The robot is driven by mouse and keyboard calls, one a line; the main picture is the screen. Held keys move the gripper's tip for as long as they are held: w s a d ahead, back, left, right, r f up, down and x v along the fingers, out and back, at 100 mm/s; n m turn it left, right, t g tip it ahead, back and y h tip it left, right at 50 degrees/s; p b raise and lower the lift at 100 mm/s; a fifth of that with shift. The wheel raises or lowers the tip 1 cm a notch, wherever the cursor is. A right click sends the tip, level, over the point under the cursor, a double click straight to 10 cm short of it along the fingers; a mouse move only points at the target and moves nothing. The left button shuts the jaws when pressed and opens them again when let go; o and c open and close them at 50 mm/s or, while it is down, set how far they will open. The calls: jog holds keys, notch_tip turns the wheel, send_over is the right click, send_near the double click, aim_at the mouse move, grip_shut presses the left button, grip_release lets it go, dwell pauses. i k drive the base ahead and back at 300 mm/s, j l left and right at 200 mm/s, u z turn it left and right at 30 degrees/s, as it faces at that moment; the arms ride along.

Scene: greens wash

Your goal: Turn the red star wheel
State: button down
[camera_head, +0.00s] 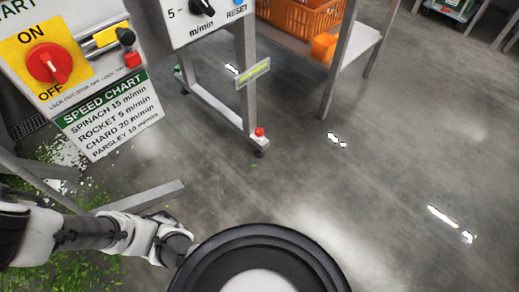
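I cannot make out a red star wheel in this view. The most prominent red control is a round red rotary knob (49,63) on a yellow plate marked ON and OFF, at the upper left. Its grip bar stands close to upright. A part of my arm, with white and dark links, crosses the lower left below the panel. My gripper is not in view, so whether it is open or shut does not show.
A speed chart (108,114) hangs below the knob. A metal control stand (250,95) with a dial box (207,17) is at top centre. An orange crate (300,18) sits on a bench behind. Green scraps (95,265) litter the left floor. The right floor is clear.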

aim_at(258, 132)
jog(key=k, duration=0.3)
jog(key=i+l+u, duration=0.3)
jog(key=i+l, duration=0.5)
jog(key=i+l+z, duration=0.2)
jog(key=l, duration=0.15)
jog(key=i+l+z, duration=0.25)
jog(key=k+j+u, duration=0.45)
jog(key=j, duration=0.2)
